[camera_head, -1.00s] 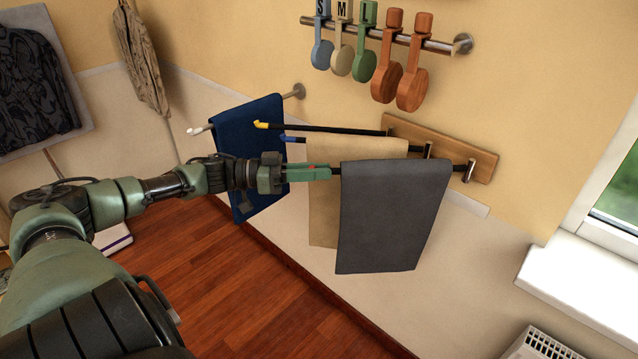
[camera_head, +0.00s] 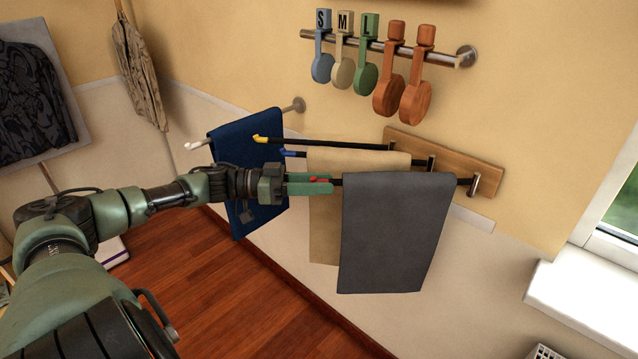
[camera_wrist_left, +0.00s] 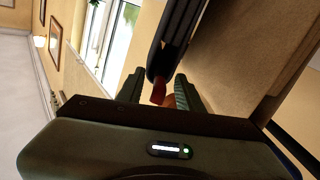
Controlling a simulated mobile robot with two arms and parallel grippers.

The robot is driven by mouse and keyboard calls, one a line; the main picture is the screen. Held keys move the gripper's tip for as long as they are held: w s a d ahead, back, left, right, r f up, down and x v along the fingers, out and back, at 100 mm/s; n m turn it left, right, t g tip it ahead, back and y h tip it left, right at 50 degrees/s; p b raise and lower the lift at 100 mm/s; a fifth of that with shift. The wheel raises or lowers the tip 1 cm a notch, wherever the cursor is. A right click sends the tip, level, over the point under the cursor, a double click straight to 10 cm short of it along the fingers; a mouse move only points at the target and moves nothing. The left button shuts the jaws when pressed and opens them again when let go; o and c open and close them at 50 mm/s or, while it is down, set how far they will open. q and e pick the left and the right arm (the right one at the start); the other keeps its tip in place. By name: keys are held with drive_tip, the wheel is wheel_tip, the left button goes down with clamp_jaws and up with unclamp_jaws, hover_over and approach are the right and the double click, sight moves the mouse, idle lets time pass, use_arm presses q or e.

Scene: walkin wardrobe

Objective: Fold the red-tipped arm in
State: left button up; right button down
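The red-tipped arm (camera_head: 337,180) is a dark rod on the wooden wall rack, with a grey cloth (camera_head: 395,235) hanging over it. My left gripper (camera_head: 322,183) is at its free end. The red tip (camera_head: 318,180) lies between the fingers, and it also shows in the left wrist view (camera_wrist_left: 158,92). There the fingers (camera_wrist_left: 160,93) stand apart with a gap beside the tip, so the gripper looks open around it. A yellow-tipped arm (camera_head: 300,143) and a blue-tipped arm (camera_head: 291,154) extend behind. My right gripper is not in view.
The wooden rack board (camera_head: 470,170) is fixed to the wall. A beige cloth (camera_head: 323,225) hangs behind the grey one, and a blue cloth (camera_head: 245,180) hangs on a white-tipped rod. A window sill (camera_head: 585,295) is at right.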

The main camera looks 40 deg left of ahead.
use_arm(q)
drive_tip(key=shift+r, duration=0.1)
drive_tip(key=shift+s+a, duration=0.35)
drive_tip(key=shift+a, duration=0.05)
drive_tip(key=p+v, duration=0.2)
drive_tip(key=v, duration=0.4)
drive_tip(key=shift+s+a, duration=0.25)
drive_tip(key=shift+s, duration=0.05)
